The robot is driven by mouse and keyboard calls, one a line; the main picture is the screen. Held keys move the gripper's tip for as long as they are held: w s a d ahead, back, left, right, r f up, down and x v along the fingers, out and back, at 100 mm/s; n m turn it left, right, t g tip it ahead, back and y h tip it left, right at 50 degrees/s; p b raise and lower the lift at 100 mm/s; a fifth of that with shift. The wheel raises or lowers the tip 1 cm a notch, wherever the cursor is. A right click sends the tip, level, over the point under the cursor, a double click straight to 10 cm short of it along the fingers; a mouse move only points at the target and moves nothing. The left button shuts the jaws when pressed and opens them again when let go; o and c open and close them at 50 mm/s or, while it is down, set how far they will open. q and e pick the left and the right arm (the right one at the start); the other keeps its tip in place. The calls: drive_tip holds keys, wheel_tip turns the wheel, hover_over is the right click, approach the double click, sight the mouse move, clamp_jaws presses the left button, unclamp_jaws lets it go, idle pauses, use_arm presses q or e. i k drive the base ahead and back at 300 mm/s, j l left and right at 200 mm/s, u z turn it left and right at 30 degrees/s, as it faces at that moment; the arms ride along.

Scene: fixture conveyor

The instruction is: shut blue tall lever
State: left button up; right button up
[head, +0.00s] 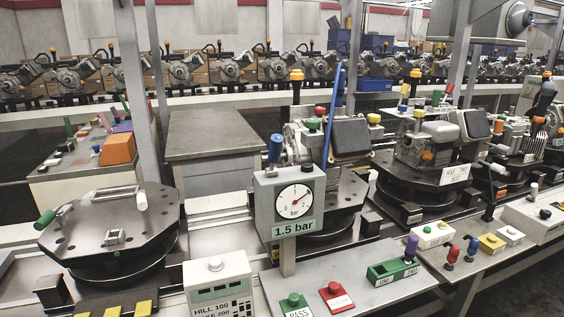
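A tall thin blue lever (333,112) stands near the middle of the head view, behind the gauge box (262,206). It is nearly upright, its top leaning a little to the right. Its lower end is hidden behind the gauge box and machine parts. A shorter, thicker blue handle (275,148) stands at the top left of the gauge box. The gauge dial (294,201) has a red needle, and its label reads 1.5 bar. Neither of my grippers is in view.
A dark fixture plate (85,229) with green and white handles is at the left. An engine-like part sits on a turntable (437,182) at the right. Green and red buttons (337,297) are on the front panel. A grey cabinet (213,135) stands behind.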

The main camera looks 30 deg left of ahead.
sight(275, 149)
drive_tip(key=u, duration=0.85)
drive_tip(key=i+l, duration=0.05)
